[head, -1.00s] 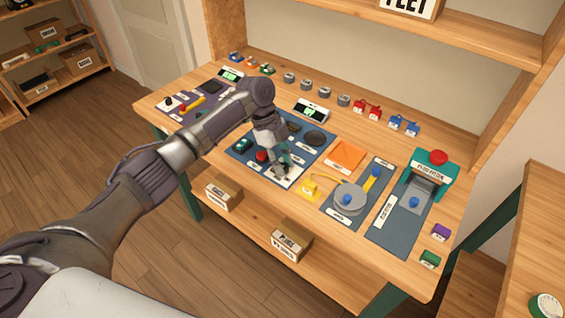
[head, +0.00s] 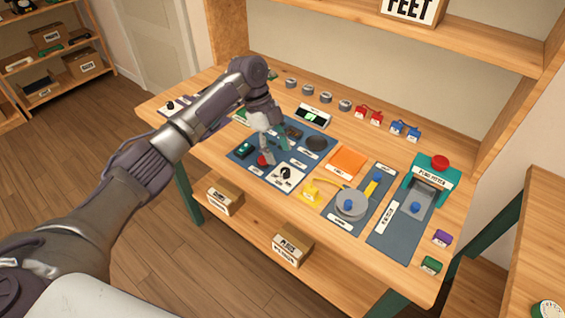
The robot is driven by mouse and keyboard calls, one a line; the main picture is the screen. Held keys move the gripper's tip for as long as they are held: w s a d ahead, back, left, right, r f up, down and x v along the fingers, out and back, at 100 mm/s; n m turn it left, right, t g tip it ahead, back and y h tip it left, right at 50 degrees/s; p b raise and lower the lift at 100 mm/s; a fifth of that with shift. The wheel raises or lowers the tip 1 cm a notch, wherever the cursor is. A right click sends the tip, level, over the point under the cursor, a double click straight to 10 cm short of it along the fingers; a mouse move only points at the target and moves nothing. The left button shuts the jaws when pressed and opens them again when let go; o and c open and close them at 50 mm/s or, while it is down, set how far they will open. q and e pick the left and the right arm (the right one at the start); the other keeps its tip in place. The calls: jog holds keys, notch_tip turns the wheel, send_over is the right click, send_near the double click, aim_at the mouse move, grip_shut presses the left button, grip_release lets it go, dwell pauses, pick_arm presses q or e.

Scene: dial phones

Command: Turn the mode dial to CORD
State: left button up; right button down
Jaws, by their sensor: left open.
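The mode dial (head: 285,173) is a dark knob on a white plate at the front of the blue panel (head: 263,176) on the workbench. A light mark shows on the knob, but the lettering around it is too small to read. My left gripper (head: 276,154) is open and empty, pointing down over the panel just behind and left of the dial, apart from it. It is beside the red button (head: 263,160) and partly hides the panel. My right gripper is out of view.
A green switch (head: 243,149) and a dark round pad (head: 316,143) sit on the same panel. An orange mat (head: 347,161), a grey disc station (head: 350,204) and a green press (head: 434,172) stand to the right. My left arm covers the bench's left part.

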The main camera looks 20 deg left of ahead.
pick_arm(q)
jog(key=v, duration=0.6)
